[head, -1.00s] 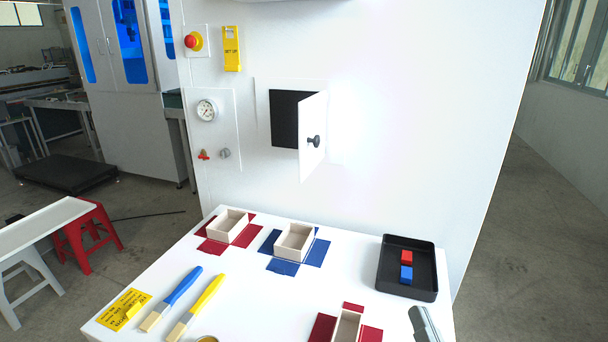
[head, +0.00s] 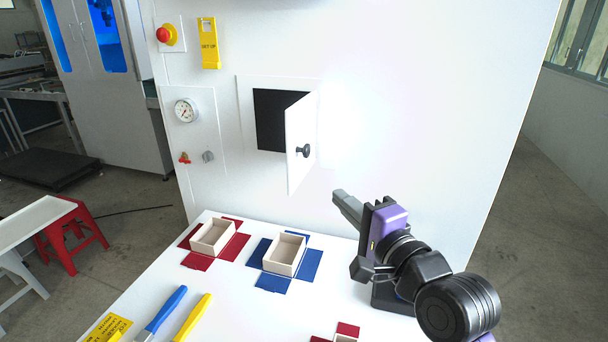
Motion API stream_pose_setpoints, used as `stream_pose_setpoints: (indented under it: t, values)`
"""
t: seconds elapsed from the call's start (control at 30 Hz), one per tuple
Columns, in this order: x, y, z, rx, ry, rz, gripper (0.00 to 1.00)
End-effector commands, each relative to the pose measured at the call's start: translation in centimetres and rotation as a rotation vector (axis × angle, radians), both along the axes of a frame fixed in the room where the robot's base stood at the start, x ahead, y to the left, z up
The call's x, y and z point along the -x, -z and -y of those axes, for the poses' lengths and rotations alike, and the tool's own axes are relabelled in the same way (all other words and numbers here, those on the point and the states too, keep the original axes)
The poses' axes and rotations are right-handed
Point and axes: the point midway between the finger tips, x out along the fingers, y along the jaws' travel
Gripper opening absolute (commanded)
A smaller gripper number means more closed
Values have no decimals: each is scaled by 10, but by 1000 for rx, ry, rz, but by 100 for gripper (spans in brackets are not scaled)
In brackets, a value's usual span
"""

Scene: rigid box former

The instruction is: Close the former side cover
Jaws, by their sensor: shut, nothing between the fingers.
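The former side cover (head: 300,142) is a small white door with a dark round knob (head: 304,151). It stands ajar, swung out toward me, hinged on the right of a dark square opening (head: 270,118) in the white machine wall. My gripper (head: 340,197) is shut and empty. It is to the right of the cover and lower in the picture, pointing up and left, apart from it. My arm runs down to the lower right corner.
A white table holds two cardboard box trays, on red paper (head: 197,262) and blue paper (head: 308,265). Brushes with blue (head: 165,307) and yellow (head: 193,317) handles lie at the front. A gauge (head: 186,110) and red button (head: 166,35) are on the wall's left.

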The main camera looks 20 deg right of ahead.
Motion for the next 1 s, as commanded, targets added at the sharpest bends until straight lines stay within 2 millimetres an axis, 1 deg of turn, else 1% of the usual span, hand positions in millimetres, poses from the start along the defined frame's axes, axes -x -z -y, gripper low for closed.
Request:
stream_pose_setpoints:
  t: [0.17, 0.63, 0.8, 1.0]
  values:
    - [-15, 1, -2, -7, 0, 1, 0]
    - [-100, 2, -12, -3, 0, 3, 0]
    - [-114, 1, -32, -4, -1, 2, 0]
    - [-122, 0, -42, -3, 2, 3, 0]
